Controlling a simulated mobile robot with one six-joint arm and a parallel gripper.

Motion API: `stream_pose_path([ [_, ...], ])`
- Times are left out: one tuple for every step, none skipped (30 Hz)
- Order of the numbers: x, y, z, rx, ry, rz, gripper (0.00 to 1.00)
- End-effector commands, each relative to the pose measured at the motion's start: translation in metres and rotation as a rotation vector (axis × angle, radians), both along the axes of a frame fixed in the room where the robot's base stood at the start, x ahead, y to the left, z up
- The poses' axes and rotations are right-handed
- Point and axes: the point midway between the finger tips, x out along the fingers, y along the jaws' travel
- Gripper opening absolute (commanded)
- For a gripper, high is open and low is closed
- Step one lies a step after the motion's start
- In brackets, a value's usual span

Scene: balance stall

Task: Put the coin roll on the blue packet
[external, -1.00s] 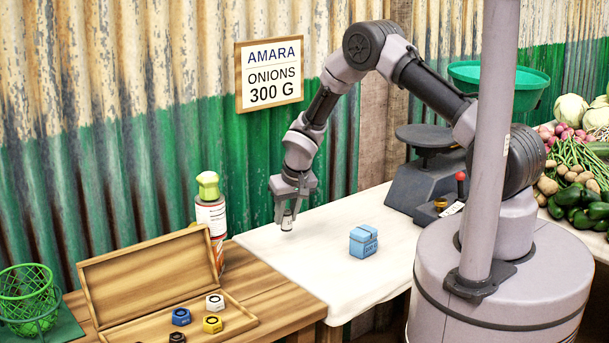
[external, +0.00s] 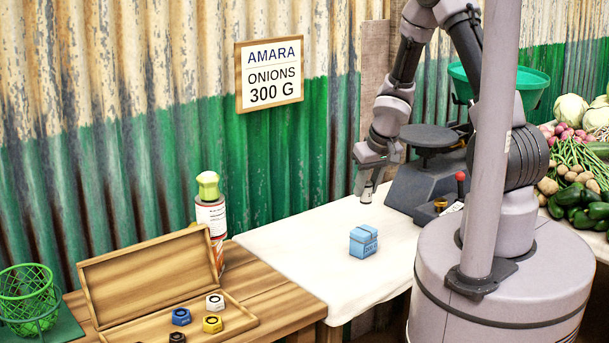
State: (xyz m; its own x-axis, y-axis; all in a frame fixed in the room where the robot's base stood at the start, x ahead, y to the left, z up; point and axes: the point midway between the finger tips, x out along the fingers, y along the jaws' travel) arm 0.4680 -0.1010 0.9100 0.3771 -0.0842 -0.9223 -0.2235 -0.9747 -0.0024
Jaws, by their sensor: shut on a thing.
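The blue packet (external: 363,242), marked 300 G, sits on the white cloth near the middle of the table. My gripper (external: 369,185) points down and is shut on the coin roll (external: 367,195), a small pale and dark cylinder that hangs upright below the fingers. In the picture the coin roll is just above the blue packet and apart from it. How far behind the packet it is, I cannot tell.
A scale (external: 428,165) with a dark pan stands right of my gripper. An open wooden box (external: 150,262) with several coloured nuts, a spray can (external: 211,225) and a green wire basket (external: 28,295) are at left. The white cloth (external: 300,255) left of the packet is clear.

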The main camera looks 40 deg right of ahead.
Motion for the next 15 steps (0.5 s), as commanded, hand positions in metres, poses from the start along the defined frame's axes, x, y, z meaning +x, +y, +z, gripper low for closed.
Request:
stream_pose_path([
  [0.000, 0.000, -0.023, 0.000, 0.001, 0.001, 0.00],
  [0.000, 0.000, -0.031, 0.000, 0.001, 0.001, 0.00],
  [0.000, 0.000, -0.039, 0.000, 0.001, 0.001, 0.00],
  [0.000, 0.001, -0.044, 0.000, 0.001, 0.001, 0.00],
  [0.000, 0.001, -0.048, 0.000, 0.001, 0.001, 0.00],
  [0.000, 0.001, -0.054, 0.000, 0.001, 0.001, 0.00],
  [0.000, 0.001, -0.060, 0.000, 0.001, 0.001, 0.00],
  [0.000, 0.001, -0.067, 0.000, 0.001, 0.001, 0.00],
  [0.000, 0.001, -0.074, 0.000, 0.001, 0.001, 0.00],
  [0.000, 0.001, -0.077, 0.000, 0.001, 0.001, 0.00],
  [0.000, 0.001, -0.077, 0.000, 0.001, 0.001, 0.00],
  [0.000, 0.001, -0.074, 0.000, 0.001, 0.000, 0.00],
  [0.000, 0.001, -0.072, 0.000, 0.001, 0.000, 0.00],
  [0.000, 0.001, -0.071, 0.000, 0.001, 0.000, 0.00],
  [0.000, 0.001, -0.071, 0.000, 0.001, 0.000, 0.00],
])
